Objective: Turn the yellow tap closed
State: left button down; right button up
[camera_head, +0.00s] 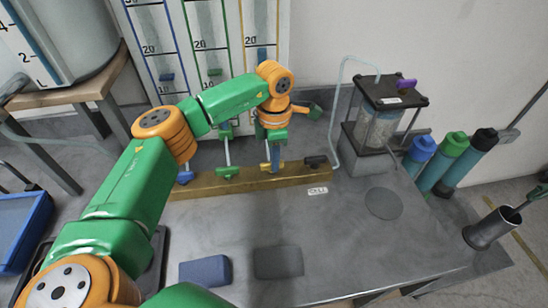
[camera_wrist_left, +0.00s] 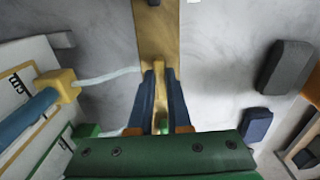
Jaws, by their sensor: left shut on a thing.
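A brass manifold bar (camera_head: 205,186) lies along the back of the grey bench, with blue, green, yellow and black taps along it. My left gripper (camera_head: 273,163) points down at the yellow tap (camera_head: 280,166) from above. In the left wrist view, the gripper's blue fingers (camera_wrist_left: 160,85) are shut on the handle of the yellow tap (camera_wrist_left: 159,72), one on each side. The handle seems to lie along the bar, but the fingers hide much of it. My right gripper is in neither view.
Neighbouring taps are green (camera_head: 226,173), blue (camera_head: 184,178) and black (camera_head: 316,161). A tank in a black frame (camera_head: 378,125) stands to the right. Two dark pads (camera_head: 278,262) (camera_head: 206,270) lie near the front. The middle of the bench is clear.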

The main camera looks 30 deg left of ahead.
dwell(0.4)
pick_arm(q)
jog(key=c, duration=0.9)
grip_release()
jog(key=shift+d, duration=0.1)
jog(key=shift+o, duration=0.2)
notch_tip(320, 180, up, 7)
jog(key=shift+r+b, duration=0.1)
jog(key=shift+b, duration=0.6)
